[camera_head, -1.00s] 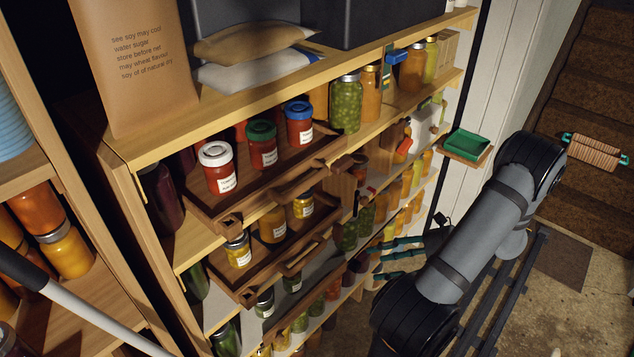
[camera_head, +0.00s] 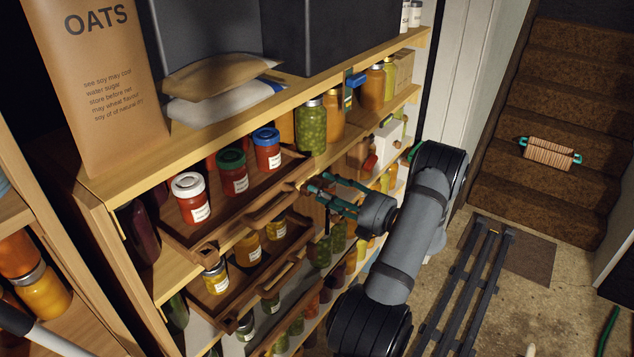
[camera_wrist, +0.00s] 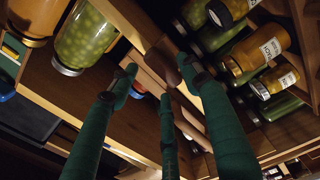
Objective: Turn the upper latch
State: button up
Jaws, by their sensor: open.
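The upper wooden tray (camera_head: 222,238) holds jars with white, green and blue lids on the shelf. A small dark brown wooden piece (camera_head: 306,187) sits by its right front end and may be the upper latch; its exact turn is hard to tell. My gripper (camera_head: 326,190) has teal fingers and is open just right of this piece. In the wrist view my gripper (camera_wrist: 158,88) spreads its fingers around a brown rounded piece (camera_wrist: 187,70), with no clear contact. The fingers partly hide the wooden front behind them.
A lower tray (camera_head: 250,283) with yellow jars sits beneath. A tall jar of green fruit (camera_head: 311,128) stands on the shelf behind my gripper. A paper oats bag (camera_head: 105,100) and dark boxes are on top. The floor mat (camera_head: 520,255) and stairs at right are clear of my arm.

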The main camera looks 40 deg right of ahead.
jog(key=shift+p+x, duration=0.3)
jog(key=shift+x, duration=1.05)
jog(key=shift+c, duration=0.9)
jog(key=c, duration=1)
jog(key=shift+a+f+n+b, duration=0.1)
jog(key=shift+n+b, duration=0.2)
jog(key=shift+n, duration=0.1)
jog(key=n+b, duration=1.7)
jog(key=shift+s+a+f, duration=0.15)
jog(key=shift+a+f, duration=0.15)
jog(key=shift+f, duration=0.05)
